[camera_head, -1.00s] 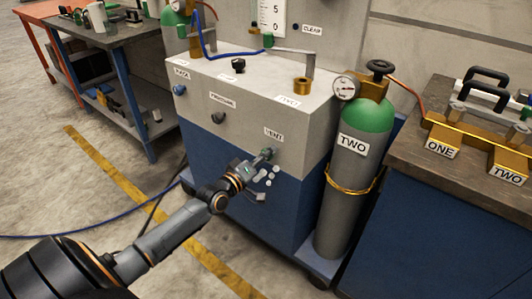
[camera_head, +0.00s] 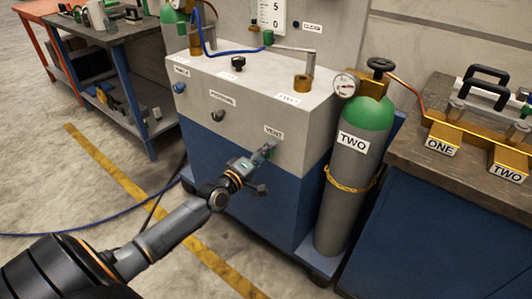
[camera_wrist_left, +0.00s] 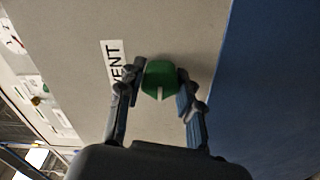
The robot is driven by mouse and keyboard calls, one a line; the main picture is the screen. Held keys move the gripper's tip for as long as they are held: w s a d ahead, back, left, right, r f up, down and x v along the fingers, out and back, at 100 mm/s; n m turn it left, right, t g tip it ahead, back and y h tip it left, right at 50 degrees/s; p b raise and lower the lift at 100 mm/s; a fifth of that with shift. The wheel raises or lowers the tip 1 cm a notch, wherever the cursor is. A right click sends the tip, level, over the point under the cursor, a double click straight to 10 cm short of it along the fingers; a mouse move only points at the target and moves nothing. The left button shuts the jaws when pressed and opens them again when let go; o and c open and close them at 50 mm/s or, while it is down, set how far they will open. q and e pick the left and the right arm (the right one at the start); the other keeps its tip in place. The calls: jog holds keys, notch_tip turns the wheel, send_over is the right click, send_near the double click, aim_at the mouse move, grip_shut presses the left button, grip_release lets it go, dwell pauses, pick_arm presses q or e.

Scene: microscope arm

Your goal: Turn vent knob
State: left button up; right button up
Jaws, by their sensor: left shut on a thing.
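The vent knob is green with a pale mark and shows in the left wrist view (camera_wrist_left: 160,79), between the two fingers. In the head view the knob (camera_head: 269,151) is small and partly hidden by my gripper, just below the VENT label (camera_head: 273,132). The label also shows in the left wrist view (camera_wrist_left: 114,68). My left gripper (camera_head: 262,157) reaches the front of the machine and is shut on the knob. Its fingertips (camera_wrist_left: 162,82) sit on either side of the knob. My right gripper is in neither current view.
The grey and blue machine (camera_head: 240,185) fills the middle. A green-topped cylinder (camera_head: 345,185) marked TWO stands at its right. A workbench (camera_head: 440,165) with brass blocks is further right. Another bench (camera_head: 95,40) is at the back left. Floor lies open at left.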

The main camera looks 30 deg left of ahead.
pick_arm(q)
jog(key=o, duration=1.2)
jog(key=s, duration=0.8)
jog(key=s+a, duration=0.1)
jog(key=s, duration=0.3)
